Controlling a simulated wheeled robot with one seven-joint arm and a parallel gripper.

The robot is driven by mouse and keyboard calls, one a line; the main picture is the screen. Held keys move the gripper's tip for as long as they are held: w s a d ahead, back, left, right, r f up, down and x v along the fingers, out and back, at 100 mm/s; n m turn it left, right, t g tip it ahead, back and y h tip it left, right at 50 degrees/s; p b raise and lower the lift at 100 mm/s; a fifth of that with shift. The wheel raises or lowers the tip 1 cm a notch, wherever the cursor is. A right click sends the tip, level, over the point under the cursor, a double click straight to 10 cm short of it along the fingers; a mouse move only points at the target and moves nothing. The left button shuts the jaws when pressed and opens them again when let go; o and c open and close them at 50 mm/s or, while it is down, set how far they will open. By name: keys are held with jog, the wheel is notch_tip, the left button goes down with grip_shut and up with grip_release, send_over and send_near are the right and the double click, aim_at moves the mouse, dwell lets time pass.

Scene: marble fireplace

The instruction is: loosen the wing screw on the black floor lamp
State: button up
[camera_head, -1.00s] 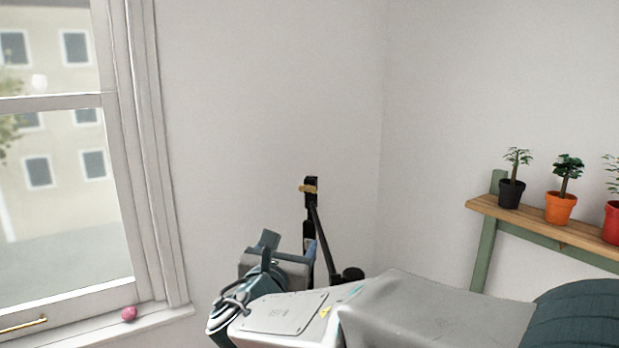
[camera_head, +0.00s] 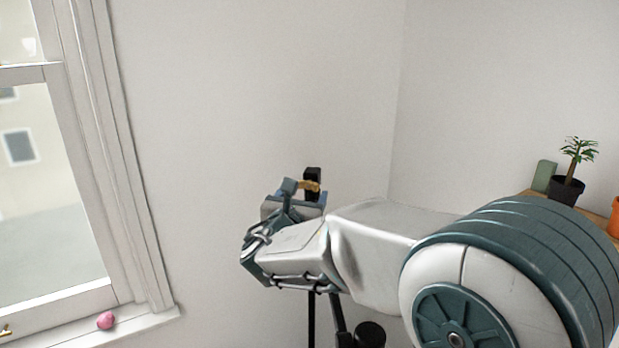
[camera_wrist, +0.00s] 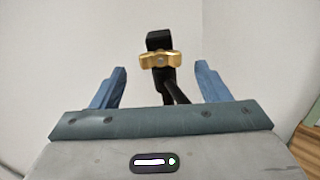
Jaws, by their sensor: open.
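The black floor lamp (camera_head: 312,312) stands near the corner of the room, its middle hidden behind my arm in the head view. Its brass wing screw (camera_head: 309,186) sits near the top of the post. In the wrist view the wing screw (camera_wrist: 160,59) faces me on the black post (camera_wrist: 158,41), with its wings spread left and right. My gripper (camera_wrist: 161,78) is open, one blue finger on each side of the post. The screw appears between and beyond the fingertips, and I see no contact. In the head view my gripper (camera_head: 303,187) is beside the screw, partly hidden by my wrist.
A window with a white sill (camera_head: 150,322) is at the left, with a pink round object (camera_head: 106,320) on it. A wooden shelf at the right holds potted plants (camera_head: 567,188). A black round part (camera_head: 370,334) is low beside the lamp. White walls meet behind the lamp.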

aim_at(307, 188)
jog(key=w+p, duration=0.1)
jog(key=w, duration=0.2)
jog(key=w+d, duration=0.1)
jog(key=w, duration=0.2)
jog(key=shift+w+d+p, duration=0.15)
jog(key=shift+w+p, duration=0.05)
jog(key=shift+p, duration=0.15)
jog(key=c, duration=1)
jog(key=shift+n+b, duration=0.3)
jog(key=shift+b, duration=0.3)
jog(key=shift+o, duration=0.2)
jog(key=shift+r, duration=0.1)
jog(key=o, duration=1)
jog(key=shift+c, duration=0.2)
